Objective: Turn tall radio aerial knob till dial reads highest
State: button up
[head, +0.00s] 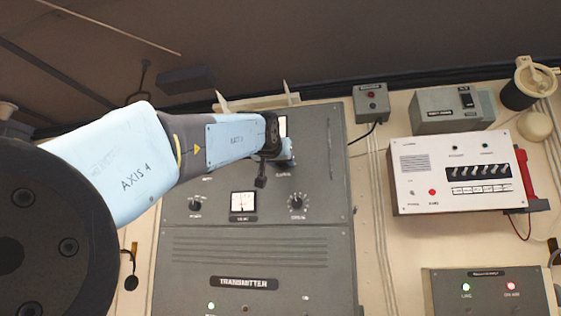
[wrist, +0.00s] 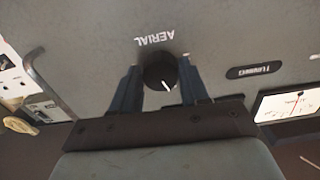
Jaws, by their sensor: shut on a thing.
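The tall grey radio cabinet (head: 330,185) stands ahead in the head view. My gripper (head: 281,160) is at its upper panel, with the knob there hidden behind it. In the wrist view, my gripper (wrist: 160,85) has one finger on each side of the black aerial knob (wrist: 158,76) and is shut on it. The knob's white pointer mark slants down and slightly right in that picture. The label AERIAL appears upside down above it.
The cabinet also bears a lower meter (head: 243,203), a left knob (head: 195,205) and a right knob (head: 297,202). A white panel with switches (head: 450,172) and a red handset (head: 527,180) are to the right. A small grey box (head: 371,103) hangs between.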

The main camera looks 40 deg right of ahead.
jog(key=shift+w+m, duration=0.1)
jog(key=shift+m, duration=3.6)
jog(key=o, duration=1.1)
jog(key=shift+c, duration=0.2)
jog(key=shift+a, duration=0.15)
jog(key=v, duration=1.3)
jog(key=shift+s+a, duration=0.25)
